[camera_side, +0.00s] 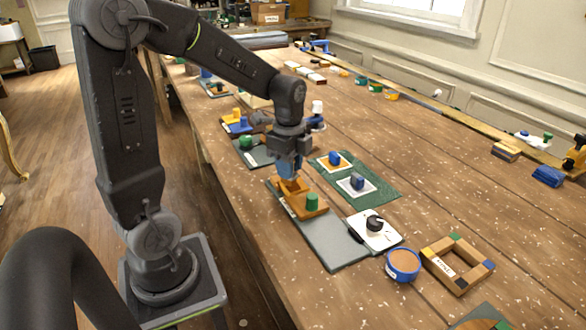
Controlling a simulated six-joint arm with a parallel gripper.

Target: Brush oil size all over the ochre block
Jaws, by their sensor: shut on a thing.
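The ochre block (297,205) lies at the far end of a grey mat (340,245) on the wooden bench, with a green knob (312,202) standing on it. My gripper (288,160) is directly over the far left part of the block. It is shut on a blue piece (287,171), which looks like the brush's handle; its lower end is at or just above the block, and I cannot tell whether it touches. A round blue pot (402,278) with tan contents stands to the right, near the mat. Any oil size on the block cannot be made out.
A white square plate (387,238) with a black knob overlaps the mat's right side. A green mat (377,193) with two blue pieces on cards lies behind the block. Bare bench (440,190) is open at the right.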

